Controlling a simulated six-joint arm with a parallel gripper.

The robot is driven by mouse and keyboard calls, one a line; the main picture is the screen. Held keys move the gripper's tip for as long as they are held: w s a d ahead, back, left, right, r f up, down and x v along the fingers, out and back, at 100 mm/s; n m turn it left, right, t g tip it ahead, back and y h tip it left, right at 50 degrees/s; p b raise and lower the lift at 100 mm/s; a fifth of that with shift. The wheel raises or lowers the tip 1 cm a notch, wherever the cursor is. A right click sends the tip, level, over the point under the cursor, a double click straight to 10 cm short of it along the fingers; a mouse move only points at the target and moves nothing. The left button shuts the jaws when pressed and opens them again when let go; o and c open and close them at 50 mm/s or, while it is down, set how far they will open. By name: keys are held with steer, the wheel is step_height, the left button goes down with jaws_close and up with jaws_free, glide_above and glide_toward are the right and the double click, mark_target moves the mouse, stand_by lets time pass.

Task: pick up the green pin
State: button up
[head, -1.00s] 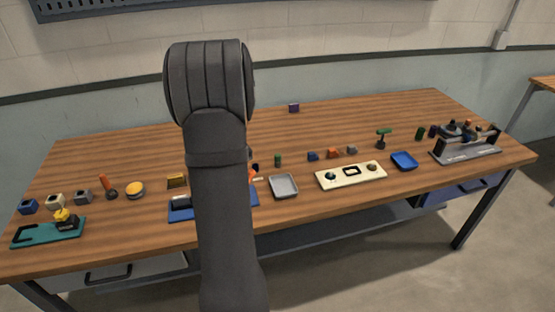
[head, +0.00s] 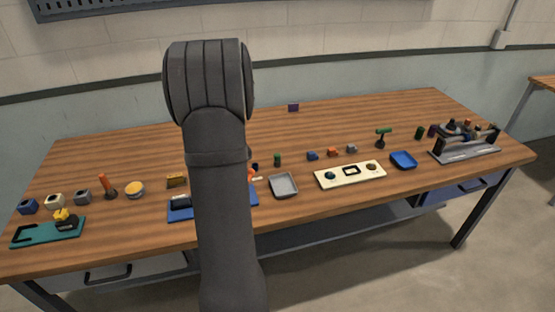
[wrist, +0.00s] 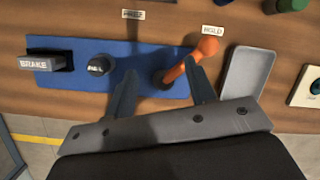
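A small upright green pin (head: 277,160) stands on the bench in the head view, right of my arm and behind a grey tray. A green piece (wrist: 292,4) at the top right edge of the wrist view appears to be this pin, mostly cut off. My gripper (wrist: 161,68) is open in the wrist view, its two fingers apart over a blue panel, to the left of the pin and away from it. An orange-handled lever (wrist: 188,62) on the panel lies close to the right finger; I cannot tell whether they touch. In the head view my arm hides the gripper.
The grey tray (head: 284,186) lies right of the blue panel (wrist: 88,52), which carries a BRAKE block (wrist: 50,63) and a dark knob (wrist: 99,65). Another green cylinder (head: 420,133) stands far right. The bench's back is mostly clear.

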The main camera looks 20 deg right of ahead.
steer(key=w+d+r+n+g, duration=0.1)
steer(key=w+d+r+n, duration=0.25)
steer(key=d+n, duration=0.35)
steer(key=w+d+r+n+g+h, duration=0.1)
steer(key=w+d+r+n, duration=0.25)
steer(key=n, duration=0.45)
steer(key=w+d+r+n, duration=0.3)
steer(key=d+r+n, duration=0.25)
steer(key=n, duration=0.25)
glide_above(277, 155)
steer(key=f, duration=1.2)
steer(key=shift+s+f, duration=0.1)
steer(key=shift+s, duration=0.1)
steer(key=shift+w+f, duration=0.15)
steer(key=shift+f, duration=1.25)
steer(key=shift+w+f, duration=0.1)
steer(key=shift+f, duration=1.25)
steer(key=c, duration=1.1)
